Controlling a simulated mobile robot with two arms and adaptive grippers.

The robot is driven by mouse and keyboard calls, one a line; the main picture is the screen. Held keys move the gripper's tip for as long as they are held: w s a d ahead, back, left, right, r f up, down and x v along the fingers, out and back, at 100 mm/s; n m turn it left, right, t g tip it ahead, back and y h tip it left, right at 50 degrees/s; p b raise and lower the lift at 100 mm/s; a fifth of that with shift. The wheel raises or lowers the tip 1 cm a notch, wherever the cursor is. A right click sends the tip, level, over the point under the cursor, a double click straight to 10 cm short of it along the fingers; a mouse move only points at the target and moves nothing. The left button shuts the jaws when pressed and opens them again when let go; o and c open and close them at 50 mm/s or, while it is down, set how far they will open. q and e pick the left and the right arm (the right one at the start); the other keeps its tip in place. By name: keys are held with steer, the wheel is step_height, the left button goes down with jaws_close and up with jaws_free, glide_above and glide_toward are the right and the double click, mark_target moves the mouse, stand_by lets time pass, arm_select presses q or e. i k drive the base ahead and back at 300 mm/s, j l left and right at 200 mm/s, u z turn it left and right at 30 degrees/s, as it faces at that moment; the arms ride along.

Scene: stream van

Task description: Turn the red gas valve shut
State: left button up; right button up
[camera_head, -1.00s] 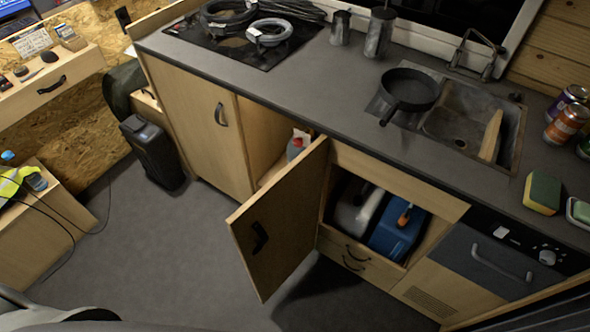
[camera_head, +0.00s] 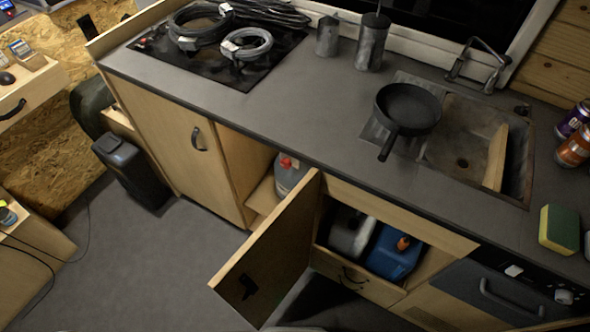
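A grey bottle (camera_head: 291,176) stands in the open cupboard section left of the swung-out door. It has a small red part (camera_head: 286,162) on top, which may be the red gas valve; it is too small to tell how it is turned. Neither of my grippers shows in the view.
A white container (camera_head: 352,228) and a blue container (camera_head: 393,252) with an orange cap sit in the compartment right of the door. The worktop (camera_head: 300,110) holds a pan (camera_head: 407,108) and coiled cables (camera_head: 247,44).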

mark_target(285, 163)
steer(key=k+j, duration=0.1)
steer(key=j, duration=0.35)
steer(key=j+z, duration=0.15)
steer(key=j, duration=0.3)
steer(key=k+j, duration=0.15)
steer(key=j, duration=0.25)
steer(key=i+j+z, duration=0.1)
steer(key=j, duration=0.25)
steer(key=i+j, duration=0.25)
steer(key=i+j+z, duration=0.15)
steer(key=j, duration=0.3)
steer(key=i+j, duration=0.1)
steer(key=j, duration=0.25)
steer(key=i+j+z, duration=0.15)
steer(key=j, duration=0.2)
